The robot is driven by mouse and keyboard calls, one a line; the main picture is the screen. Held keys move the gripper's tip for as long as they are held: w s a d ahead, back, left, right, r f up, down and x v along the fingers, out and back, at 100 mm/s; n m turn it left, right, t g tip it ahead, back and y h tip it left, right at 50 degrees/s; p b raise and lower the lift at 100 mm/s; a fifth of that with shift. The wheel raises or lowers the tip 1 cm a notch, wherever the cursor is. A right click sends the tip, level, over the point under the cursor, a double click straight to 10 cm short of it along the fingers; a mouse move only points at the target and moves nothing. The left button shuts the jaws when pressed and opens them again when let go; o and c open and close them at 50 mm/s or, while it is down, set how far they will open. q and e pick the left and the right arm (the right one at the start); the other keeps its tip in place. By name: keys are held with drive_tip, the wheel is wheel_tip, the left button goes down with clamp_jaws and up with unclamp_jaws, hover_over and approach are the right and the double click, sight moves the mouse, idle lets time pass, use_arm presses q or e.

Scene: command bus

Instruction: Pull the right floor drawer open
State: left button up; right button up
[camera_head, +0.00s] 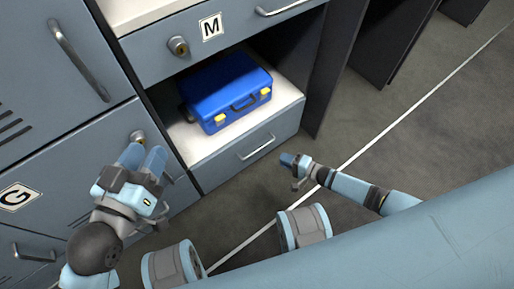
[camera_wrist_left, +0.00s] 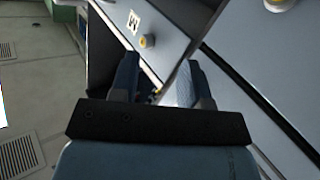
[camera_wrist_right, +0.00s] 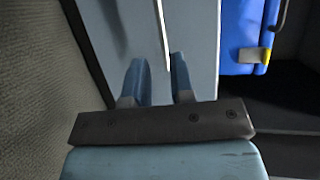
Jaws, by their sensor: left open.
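The right floor drawer (camera_head: 236,153) is a grey-blue front below the open shelf, with a thin metal handle (camera_head: 257,147). It looks closed, its front level with the cabinet. My right gripper (camera_head: 287,160) is just right of and in front of the handle, apart from it in the head view. In the right wrist view its fingers (camera_wrist_right: 160,80) are spread, empty, and the pale handle bar (camera_wrist_right: 161,30) lies ahead, lined up with the gap between them.
A blue case (camera_head: 225,92) with yellow latches stands on the white shelf (camera_head: 286,91) above the drawer. An upper drawer marked M (camera_head: 211,27) overhangs it. A cabinet marked G (camera_head: 15,197) is at left. Open floor (camera_head: 420,110) lies to the right.

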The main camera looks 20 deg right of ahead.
sight(258, 150)
use_arm(q)
drive_tip(key=shift+w+a+f+m+t+h+b, duration=0.15)
drive_tip(key=shift+w+a+f+m+t+b, duration=0.15)
drive_tip(key=shift+w+m+b, duration=0.65)
drive_tip(key=shift+w+a+f+m+t+h+b, duration=0.15)
drive_tip(key=shift+a+m+b, duration=0.3)
drive_tip(key=shift+b, duration=1.05)
use_arm(e)
drive_tip(key=shift+x, duration=6.1)
use_arm(q)
drive_tip(key=shift+d, duration=0.1)
use_arm(e)
clamp_jaws()
